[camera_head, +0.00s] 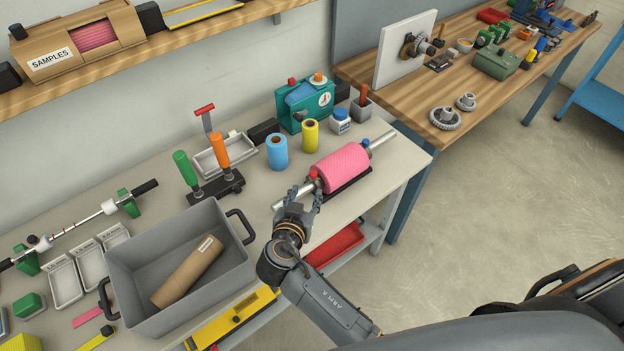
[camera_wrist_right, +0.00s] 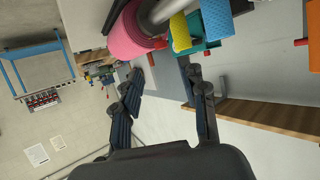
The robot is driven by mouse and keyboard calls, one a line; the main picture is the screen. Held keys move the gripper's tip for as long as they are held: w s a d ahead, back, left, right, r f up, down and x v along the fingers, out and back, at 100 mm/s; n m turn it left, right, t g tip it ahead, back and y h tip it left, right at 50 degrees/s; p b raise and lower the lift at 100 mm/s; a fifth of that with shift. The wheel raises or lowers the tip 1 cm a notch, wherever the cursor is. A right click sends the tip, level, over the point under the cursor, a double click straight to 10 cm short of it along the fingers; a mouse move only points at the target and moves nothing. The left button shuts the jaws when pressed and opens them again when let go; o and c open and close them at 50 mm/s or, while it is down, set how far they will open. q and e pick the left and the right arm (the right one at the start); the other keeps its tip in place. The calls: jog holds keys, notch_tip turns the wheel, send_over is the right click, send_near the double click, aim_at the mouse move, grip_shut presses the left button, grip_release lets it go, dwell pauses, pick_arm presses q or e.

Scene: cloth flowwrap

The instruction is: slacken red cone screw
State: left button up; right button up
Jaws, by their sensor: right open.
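The red cone screw (camera_head: 313,175) shows as a small red knob at the near left end of the pink roll (camera_head: 342,167), on a metal shaft (camera_head: 382,141). A blue knob (camera_head: 366,143) sits at the other end. My right gripper (camera_head: 307,193) is open, with its fingers close below the red screw; contact cannot be told. In the right wrist view, my right gripper's fingers (camera_wrist_right: 165,82) are apart with nothing held between them. The pink roll (camera_wrist_right: 130,38) is beyond them at the top. My left gripper is not in view.
A grey bin (camera_head: 180,262) with a cardboard tube stands left of my arm. Yellow (camera_head: 310,135) and blue (camera_head: 277,152) rolls and a teal device (camera_head: 304,103) stand behind. A red tray (camera_head: 335,245) lies on the shelf below. The bench edge is near.

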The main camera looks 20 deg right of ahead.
aim_at(313, 175)
jog(key=b+x, duration=0.2)
jog(key=x, duration=0.7)
jog(key=shift+a, duration=0.1)
grip_shut()
